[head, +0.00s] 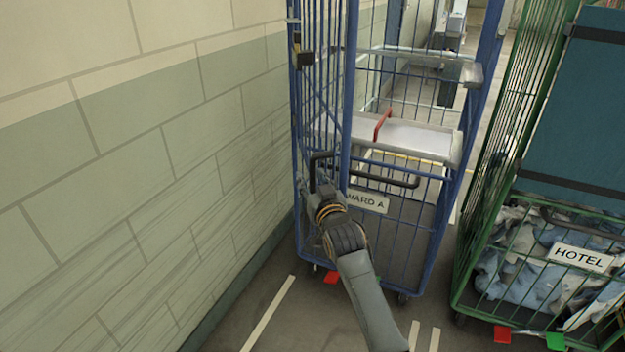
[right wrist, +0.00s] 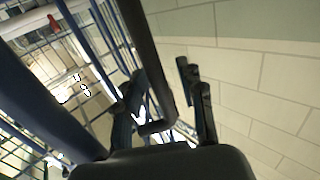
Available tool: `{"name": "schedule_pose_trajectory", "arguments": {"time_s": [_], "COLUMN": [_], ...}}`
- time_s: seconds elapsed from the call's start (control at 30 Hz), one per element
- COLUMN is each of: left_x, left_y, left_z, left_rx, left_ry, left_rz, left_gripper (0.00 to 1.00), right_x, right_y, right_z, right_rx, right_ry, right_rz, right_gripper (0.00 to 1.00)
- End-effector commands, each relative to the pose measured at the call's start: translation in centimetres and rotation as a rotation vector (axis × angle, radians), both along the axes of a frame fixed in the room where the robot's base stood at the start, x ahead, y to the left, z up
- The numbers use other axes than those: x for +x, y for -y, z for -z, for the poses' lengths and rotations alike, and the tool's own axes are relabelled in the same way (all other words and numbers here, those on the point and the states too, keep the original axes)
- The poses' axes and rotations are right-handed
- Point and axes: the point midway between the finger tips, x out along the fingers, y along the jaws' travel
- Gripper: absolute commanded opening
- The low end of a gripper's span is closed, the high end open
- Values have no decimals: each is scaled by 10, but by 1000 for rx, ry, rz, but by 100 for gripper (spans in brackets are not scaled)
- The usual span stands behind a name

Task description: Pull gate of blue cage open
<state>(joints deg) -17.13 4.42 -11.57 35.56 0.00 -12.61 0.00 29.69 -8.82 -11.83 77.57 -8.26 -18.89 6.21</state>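The blue cage (head: 350,60) stands against the wall in the middle of the head view, with a "WARD A" sign (head: 367,201) low on its front. A narrow blue mesh panel with a black handle (head: 313,172) is on its left side; I cannot tell how far the gate is swung. My right gripper (head: 325,190) is at this handle. In the right wrist view, its fingers (right wrist: 165,95) are apart, with the black handle bar (right wrist: 151,60) between them. Contact is unclear. My left gripper is not in view.
A second black handle (head: 400,183) crosses the lower front of the cage. A green cage (head: 520,110) with a "HOTEL" sign and cloth inside stands at the right. A tiled wall (head: 130,170) runs along the left. Some floor (head: 310,315) in front is clear.

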Motion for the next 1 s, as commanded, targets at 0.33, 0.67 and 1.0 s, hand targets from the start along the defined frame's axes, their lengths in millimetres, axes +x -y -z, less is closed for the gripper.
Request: {"name": "schedule_pose_trajectory", "arguments": {"time_s": [0.33,0.67,1.0], "left_x": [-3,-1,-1], "left_y": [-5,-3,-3], "left_z": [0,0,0], "left_rx": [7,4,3], "left_ry": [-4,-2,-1], "left_rz": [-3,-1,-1], "left_gripper": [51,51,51], "right_x": [-10,-65,-112], "right_y": [3,14,24], "right_z": [-2,-1,-1], "right_rx": [1,0,-1], "right_ry": [5,3,1], "right_rz": [1,1,1], "right_gripper": [38,38,38]}}
